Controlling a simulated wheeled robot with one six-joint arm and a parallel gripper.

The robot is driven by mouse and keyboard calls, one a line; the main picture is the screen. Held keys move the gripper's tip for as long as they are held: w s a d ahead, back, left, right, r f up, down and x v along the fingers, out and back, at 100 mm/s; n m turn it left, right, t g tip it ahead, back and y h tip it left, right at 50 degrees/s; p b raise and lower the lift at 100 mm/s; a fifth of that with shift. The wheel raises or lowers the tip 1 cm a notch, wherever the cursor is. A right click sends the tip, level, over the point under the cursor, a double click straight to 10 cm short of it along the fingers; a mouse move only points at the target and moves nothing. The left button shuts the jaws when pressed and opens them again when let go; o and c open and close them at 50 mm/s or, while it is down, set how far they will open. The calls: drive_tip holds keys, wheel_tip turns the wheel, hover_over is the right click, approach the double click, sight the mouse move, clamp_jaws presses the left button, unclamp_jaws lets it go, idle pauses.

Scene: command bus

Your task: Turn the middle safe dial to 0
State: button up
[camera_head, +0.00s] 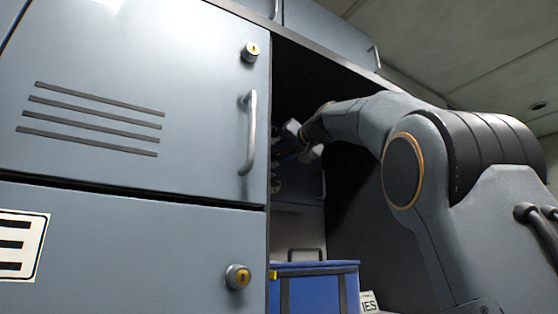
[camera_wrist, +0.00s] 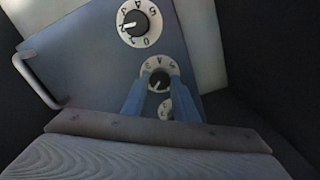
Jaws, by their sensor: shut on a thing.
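In the wrist view, the blue-grey safe (camera_wrist: 85,60) carries a column of dials with black knobs and white number rings. The middle dial (camera_wrist: 159,66) lies between the two blue-grey fingers of my gripper (camera_wrist: 160,80), which is shut on its knob. Upper numbers of its ring show; the fingers cover its sides, and I cannot read its setting. The upper dial (camera_wrist: 138,24) is free, its white mark pointing left. The lower dial (camera_wrist: 165,107) is mostly hidden. In the head view, my gripper (camera_head: 303,142) is inside the dark cabinet opening, too small to make out clearly.
A bar handle (camera_wrist: 36,82) is at the safe's left side. In the head view, a closed cabinet door (camera_head: 190,70) with a handle (camera_head: 250,132) borders the opening on the left. A blue box (camera_head: 315,287) stands low in the opening, below my arm.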

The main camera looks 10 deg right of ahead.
drive_tip(key=n+b, duration=0.2)
drive_tip(key=n, duration=0.3)
drive_tip(key=shift+f+n, duration=0.15)
drive_tip(key=shift+n, duration=0.15)
drive_tip(key=n+b, duration=0.1)
drive_tip(key=n, duration=0.4)
drive_tip(key=shift+b, duration=0.3)
drive_tip(key=shift+n, duration=0.3)
drive_tip(key=o, duration=1.1)
drive_tip(key=shift+c, duration=0.2)
drive_tip(key=b+v, duration=0.1)
drive_tip(key=v, duration=0.6)
drive_tip(key=shift+s+b, duration=0.35)
drive_tip(key=shift+b, duration=0.05)
drive_tip(key=shift+d, duration=0.1)
